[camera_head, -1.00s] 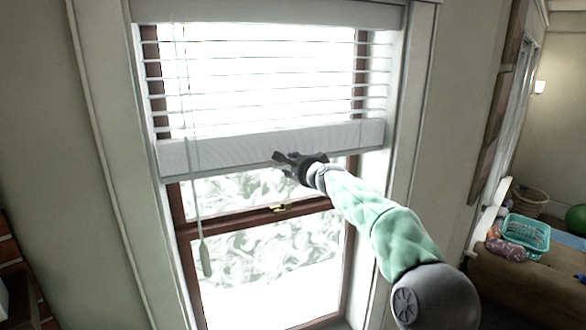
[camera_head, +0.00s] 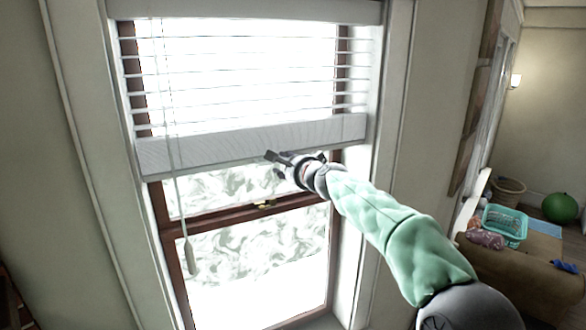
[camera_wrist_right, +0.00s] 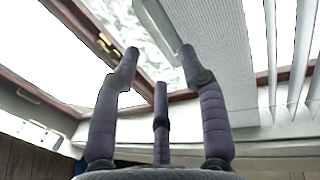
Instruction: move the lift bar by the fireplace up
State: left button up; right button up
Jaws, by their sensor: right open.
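The lift bar is the wide pale bottom rail (camera_head: 230,143) of the window blind in the head view. It hangs level across the upper part of the window, with the slats spread above it. In the right wrist view the rail (camera_wrist_right: 208,62) runs just behind the fingers. My right gripper (camera_head: 275,161) is at the rail's lower edge, right of its middle. In the right wrist view its fingers (camera_wrist_right: 160,52) are spread, with one fingertip over or against the rail's edge; I cannot tell whether it touches. My left gripper is not in view.
A pull cord with a tassel (camera_head: 189,255) hangs at the window's left. The brown window sash (camera_head: 230,212) with a brass latch lies below the rail. A teal basket (camera_head: 505,226) and a green ball (camera_head: 560,207) are far off to the right.

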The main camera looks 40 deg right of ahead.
jog(key=v, duration=0.4)
jog(key=shift+s, duration=0.2)
dwell(0.4)
